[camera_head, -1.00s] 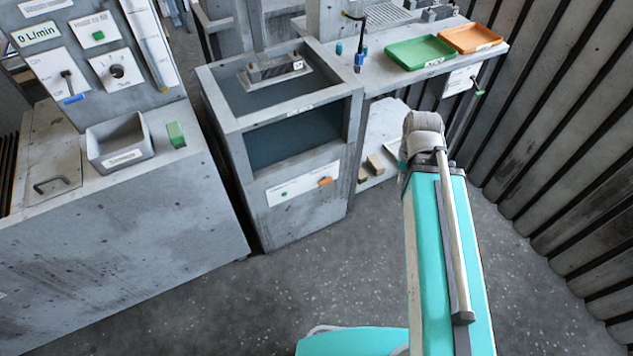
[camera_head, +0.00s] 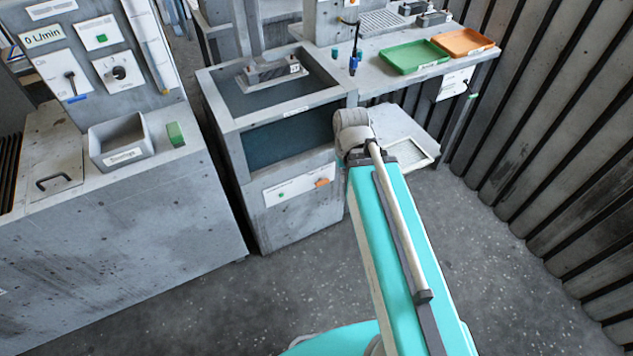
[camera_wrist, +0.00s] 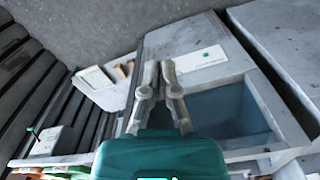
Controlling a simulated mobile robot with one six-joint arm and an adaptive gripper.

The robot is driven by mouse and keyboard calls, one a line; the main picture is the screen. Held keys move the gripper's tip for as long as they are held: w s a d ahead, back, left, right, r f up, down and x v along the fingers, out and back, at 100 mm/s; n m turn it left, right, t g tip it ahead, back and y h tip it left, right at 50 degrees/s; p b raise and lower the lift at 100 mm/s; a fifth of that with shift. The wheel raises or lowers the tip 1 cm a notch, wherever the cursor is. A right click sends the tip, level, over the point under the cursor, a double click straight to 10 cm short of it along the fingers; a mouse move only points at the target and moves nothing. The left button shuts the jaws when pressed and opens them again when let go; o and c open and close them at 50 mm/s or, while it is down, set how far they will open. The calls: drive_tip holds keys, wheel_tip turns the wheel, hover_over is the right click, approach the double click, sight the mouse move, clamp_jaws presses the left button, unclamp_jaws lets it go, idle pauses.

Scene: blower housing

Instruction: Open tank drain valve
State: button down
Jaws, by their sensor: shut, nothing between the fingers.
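The tank (camera_head: 300,213) is a grey box with dark blue liquid behind its front window. A white label plate on its front (camera_head: 285,189) carries a green mark and an orange handle (camera_head: 322,183) at its right end. In the wrist view the tank (camera_wrist: 165,42) appears turned over, with its label plate (camera_wrist: 203,59) just right of the fingertips. The orange handle cannot be made out there; the fingers may cover it. My gripper (camera_wrist: 159,66) is shut and empty, apart from the plate as far as I can tell. The head view does not show it.
A bench with a green tray (camera_head: 413,57) and an orange tray (camera_head: 462,43) stands behind right. A control cabinet with a grey bin (camera_head: 118,141) and a green block (camera_head: 175,134) stands left. A ribbed wall (camera_head: 560,130) closes the right. Floor before the tank is clear.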

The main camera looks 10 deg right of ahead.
drive_tip(key=shift+a, duration=0.3)
drive_tip(key=w+f+n+t+y+b, duration=0.1)
drive_tip(key=w+f+n+t+b, duration=0.2)
drive_tip(key=w+f+b, duration=2.3)
drive_tip(key=shift+w+a+f+n+b, duration=0.15)
drive_tip(key=shift+w+a+n+b, duration=0.25)
drive_tip(key=shift+w+b, duration=0.15)
drive_tip(key=shift+f, duration=0.1)
drive_tip(key=b, duration=1)
hover_over(318, 183)
drive_tip(key=f, duration=1)
drive_tip(key=shift+s+d, duration=0.15)
drive_tip(key=shift+s, duration=0.15)
drive_tip(key=shift+f+b, duration=1.7)
drive_tip(key=shift+b, duration=0.05)
